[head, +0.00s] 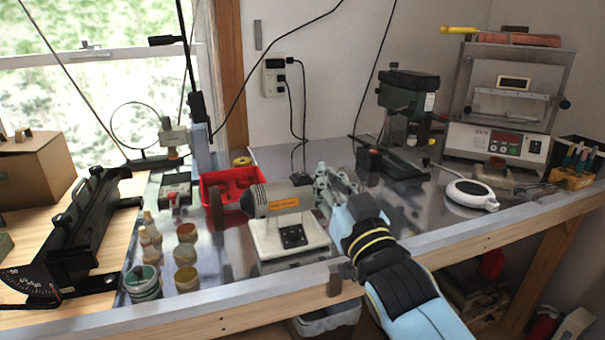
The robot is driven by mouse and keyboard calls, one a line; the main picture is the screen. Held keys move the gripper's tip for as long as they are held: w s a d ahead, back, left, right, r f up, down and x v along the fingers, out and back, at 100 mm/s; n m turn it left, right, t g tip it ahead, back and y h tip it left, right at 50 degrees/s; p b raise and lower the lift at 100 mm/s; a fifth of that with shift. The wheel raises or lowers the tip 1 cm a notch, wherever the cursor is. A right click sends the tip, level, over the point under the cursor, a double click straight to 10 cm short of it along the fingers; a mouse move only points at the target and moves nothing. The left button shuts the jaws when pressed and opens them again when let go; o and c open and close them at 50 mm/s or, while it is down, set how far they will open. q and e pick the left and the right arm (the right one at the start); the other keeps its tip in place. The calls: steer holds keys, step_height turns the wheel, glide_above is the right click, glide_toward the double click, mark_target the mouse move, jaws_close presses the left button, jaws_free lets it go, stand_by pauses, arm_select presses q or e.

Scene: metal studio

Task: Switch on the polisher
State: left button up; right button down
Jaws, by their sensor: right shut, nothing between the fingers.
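The polisher (283,200) is a grey and tan motor body with an orange label. It stands on a pale base on the metal-topped bench. A black switch plate (293,236) is on the front of the base. My right arm comes in from the lower right. My right gripper (324,176) is just right of the polisher's motor, shut and empty. It appears apart from the switch plate. My left gripper is not in view.
A red tray (233,181) sits behind the polisher. Small pots (187,255) stand to its left. A black drill press (406,115), a white round device (470,194) and a framed machine with a display (499,141) stand further right. The bench's front edge (235,300) is clear.

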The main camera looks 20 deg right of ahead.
steer(key=r+b, duration=0.1)
steer(key=r, duration=0.1)
glide_above(309, 194)
steer(key=shift+f, duration=0.15)
steer(key=shift+w+f+b, duration=0.2)
steer(key=shift+f+b, duration=0.55)
steer(key=shift+f, duration=0.4)
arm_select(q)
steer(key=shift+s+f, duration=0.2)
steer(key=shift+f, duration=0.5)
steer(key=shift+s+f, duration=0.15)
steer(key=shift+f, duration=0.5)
arm_select(e)
steer(key=shift+s+f, duration=0.2)
steer(key=shift+f, duration=0.5)
